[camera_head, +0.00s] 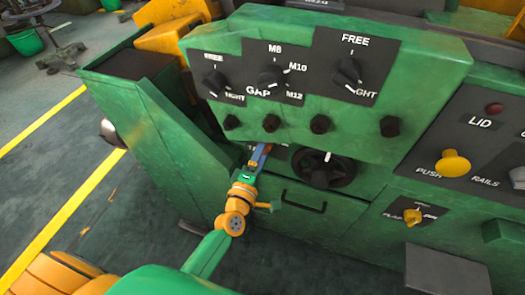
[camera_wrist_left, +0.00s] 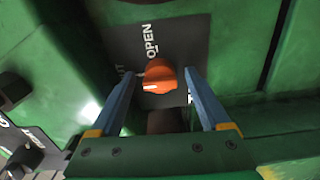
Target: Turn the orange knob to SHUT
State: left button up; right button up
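The orange knob (camera_wrist_left: 160,76) sits on a dark label plate (camera_wrist_left: 184,40) in the left wrist view. The word OPEN is above it, and a partly hidden word ending in "UT" is to its left. A short white mark shows on the knob's lower left part. My left gripper (camera_wrist_left: 160,74) is open, with one blue finger on each side of the knob. A gap shows between the knob and each finger; contact is not visible. In the head view my left gripper (camera_head: 260,153) reaches under the green panel's overhang, which mostly hides the knob. My right gripper is out of view.
A large black dial (camera_head: 322,169) is just right of my left gripper. The green overhanging panel (camera_head: 345,128) with several black knobs is close above it. A yellow push button (camera_head: 453,163) and a small yellow knob (camera_head: 412,216) are farther right. Open floor (camera_head: 60,150) lies left.

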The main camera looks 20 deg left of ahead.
pick_arm(q)
jog(key=s, duration=0.7)
jog(key=shift+a, duration=0.15)
jog(key=s+d+f+m+g+h, duration=0.1)
jog(key=s+f+m+g, duration=0.3)
jog(key=f, duration=0.6)
jog(key=s+d+f+m+g+h, duration=0.1)
jog(key=s+f+m+g, duration=0.3)
jog(key=f, duration=0.5)
jog(key=s+a+f+m+g+y, duration=0.1)
jog(key=s+a+f+m+g, duration=0.2)
jog(key=s, duration=0.9)
jog(key=s+a+f+m+g+y, duration=0.1)
jog(key=s+a+f+m+g, duration=0.3)
jog(key=s+f, duration=0.8)
jog(key=f+m+g, duration=0.1)
jog(key=m+g, duration=0.1)
jog(key=m, duration=0.2)
jog(key=shift+m+y+p, duration=0.3)
jog(key=shift+m, duration=0.1)
